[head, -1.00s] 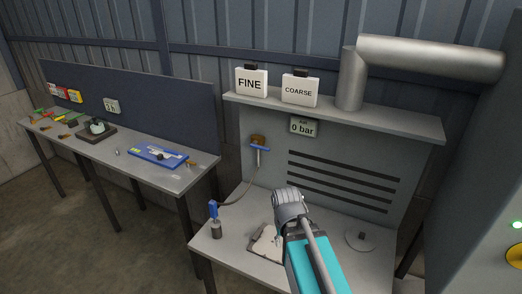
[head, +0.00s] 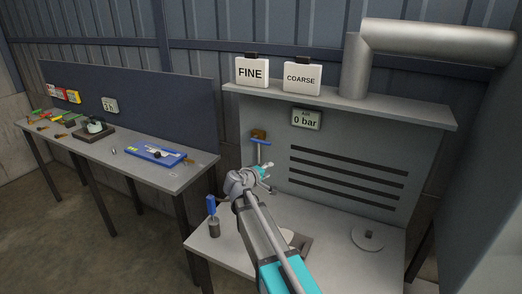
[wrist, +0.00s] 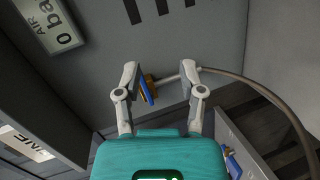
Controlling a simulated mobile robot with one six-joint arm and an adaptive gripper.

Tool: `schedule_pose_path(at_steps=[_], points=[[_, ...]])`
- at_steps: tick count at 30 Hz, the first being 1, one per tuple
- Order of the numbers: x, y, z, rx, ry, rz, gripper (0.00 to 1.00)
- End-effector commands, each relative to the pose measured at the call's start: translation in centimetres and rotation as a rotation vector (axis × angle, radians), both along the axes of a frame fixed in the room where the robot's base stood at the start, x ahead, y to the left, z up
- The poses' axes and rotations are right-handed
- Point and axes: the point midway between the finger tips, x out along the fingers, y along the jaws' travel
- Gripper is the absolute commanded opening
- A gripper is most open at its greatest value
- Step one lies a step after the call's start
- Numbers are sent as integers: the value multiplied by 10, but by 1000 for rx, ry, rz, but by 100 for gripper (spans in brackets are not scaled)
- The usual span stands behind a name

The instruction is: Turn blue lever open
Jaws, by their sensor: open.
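The blue lever (head: 261,142) sits on a brass valve (head: 258,133) on the grey back panel, below the 0 bar display (head: 306,119). In the head view the lever lies across, its lower part close to my gripper (head: 266,171). In the wrist view the blue lever (wrist: 148,91) shows as a slanted bar beside the brass valve body (wrist: 149,79). My gripper (wrist: 160,68) is open there, with the lever between the two fingers, nearer the left one. Whether a finger touches it I cannot tell.
A hose (wrist: 262,90) runs right from the valve in the wrist view. A blue-handled tool (head: 211,205) stands in a holder on the bench (head: 203,243). FINE (head: 251,72) and COARSE (head: 302,78) boxes stand on the shelf above. A round disc base (head: 367,238) is at right.

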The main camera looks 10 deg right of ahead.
Motion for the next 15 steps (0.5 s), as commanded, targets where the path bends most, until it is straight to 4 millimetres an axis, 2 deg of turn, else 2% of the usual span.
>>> schedule_pose_path(at_steps=[1, 6, 10, 15], points=[[17, 13, 0, -56, -20, 37, 51], [45, 45, 15, -207, -72, 130, 51], [55, 60, 22, -274, -93, 169, 51], [58, 66, 26, -302, -100, 186, 51]])
